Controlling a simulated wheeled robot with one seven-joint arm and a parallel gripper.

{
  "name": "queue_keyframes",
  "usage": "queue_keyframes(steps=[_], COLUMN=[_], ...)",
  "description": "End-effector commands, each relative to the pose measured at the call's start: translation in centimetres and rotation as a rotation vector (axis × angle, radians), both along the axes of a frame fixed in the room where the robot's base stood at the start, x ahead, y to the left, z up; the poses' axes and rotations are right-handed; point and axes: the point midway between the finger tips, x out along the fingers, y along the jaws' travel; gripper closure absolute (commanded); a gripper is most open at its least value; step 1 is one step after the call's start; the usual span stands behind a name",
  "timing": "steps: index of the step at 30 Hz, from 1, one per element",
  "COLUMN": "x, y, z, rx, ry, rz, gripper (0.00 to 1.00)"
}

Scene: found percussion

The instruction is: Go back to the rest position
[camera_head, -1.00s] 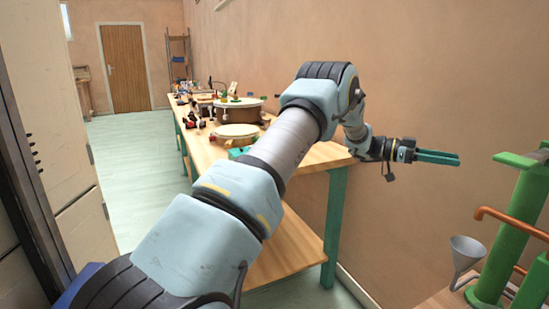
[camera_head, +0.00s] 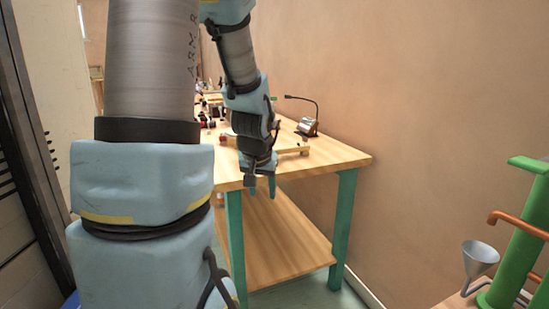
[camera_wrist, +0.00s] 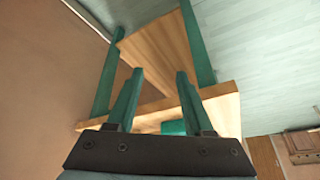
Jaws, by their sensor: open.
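My gripper (camera_head: 262,189) hangs pointing down in front of the near end of the wooden workbench (camera_head: 335,152) in the head view. Its two green fingers are apart, with nothing between them. In the wrist view my gripper (camera_wrist: 155,85) also shows open and empty, with the workbench's green legs (camera_wrist: 197,45) and lower shelf (camera_wrist: 155,45) beyond it. My arm covers much of the left and middle of the head view and hides part of the bench top.
A small desk lamp (camera_head: 311,117) and several small items stand on the bench. A green pipe stand (camera_head: 520,235) and a metal funnel (camera_head: 478,262) are at the lower right. A dark-edged cabinet (camera_head: 32,150) is close on the left. The wall bounds the right.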

Motion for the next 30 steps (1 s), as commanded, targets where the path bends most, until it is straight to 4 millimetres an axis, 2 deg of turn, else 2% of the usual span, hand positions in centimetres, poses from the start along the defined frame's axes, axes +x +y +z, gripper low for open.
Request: queue_keyframes(steps=[1,3,9,10,17,24,30], x=[-2.4,-5.4,-13.6,-13.0,-12.8,-12.8,-12.7], y=[1.0,2.1,3.6,3.5,3.5,3.5,3.5], z=[-0.4,-1.0,-2.1,-0.5,4.5,10.4,12.4], rx=[0.004,0.006,-0.013,-0.011,-0.01,-0.01,-0.009], ry=[0.056,0.133,0.331,0.319,0.316,0.315,0.314], rz=[0.029,0.064,0.137,0.131,0.129,0.129,0.129], gripper=[0.48,0.48,0.48,0.48,0.48,0.48,0.48])
